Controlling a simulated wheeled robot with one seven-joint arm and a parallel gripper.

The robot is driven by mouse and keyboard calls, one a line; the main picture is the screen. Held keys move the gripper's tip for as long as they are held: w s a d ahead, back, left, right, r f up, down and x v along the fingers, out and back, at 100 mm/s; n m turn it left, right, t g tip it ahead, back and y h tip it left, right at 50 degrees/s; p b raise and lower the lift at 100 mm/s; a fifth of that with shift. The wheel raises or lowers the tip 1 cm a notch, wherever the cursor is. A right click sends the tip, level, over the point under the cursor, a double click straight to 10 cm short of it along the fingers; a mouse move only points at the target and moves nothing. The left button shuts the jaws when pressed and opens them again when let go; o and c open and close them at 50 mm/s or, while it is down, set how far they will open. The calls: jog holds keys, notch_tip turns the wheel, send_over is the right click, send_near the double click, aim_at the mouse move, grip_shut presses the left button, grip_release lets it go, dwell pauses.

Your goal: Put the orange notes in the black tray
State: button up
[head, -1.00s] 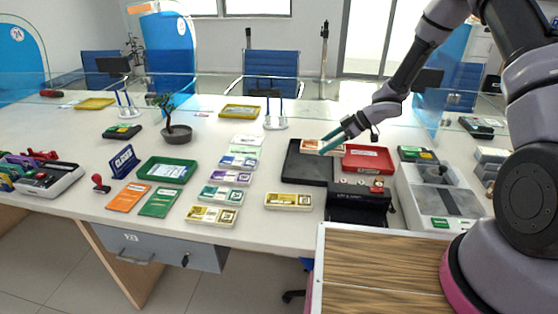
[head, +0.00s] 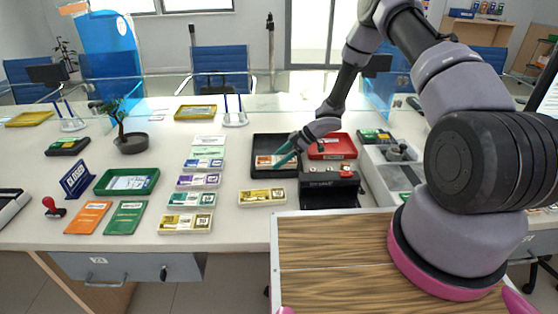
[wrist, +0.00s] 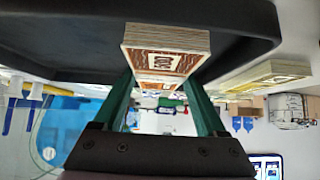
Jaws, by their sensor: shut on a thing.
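The black tray (head: 262,142) lies on the counter in the middle of the head view. The orange notes (head: 264,160), a banded bundle, show inside its outline, just left of my teal fingertips. My gripper (head: 284,158) reaches down over the tray from the right. In the wrist view the picture is upside down: my gripper (wrist: 162,82) is shut on the orange notes (wrist: 165,42), one finger at each side. The black tray (wrist: 60,45) spreads close behind the bundle. I cannot tell whether the bundle touches the tray floor.
A red tray (head: 338,151) stands right of the black tray, with a black device (head: 330,180) in front. A yellow bundle (head: 262,197) lies in front of the black tray. A column of note bundles (head: 199,181) lies left. A clear screen runs behind the counter.

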jog(key=shift+f, duration=0.35)
jog(key=shift+f, duration=0.2)
jog(key=o, duration=1.5)
jog(key=shift+r, duration=0.1)
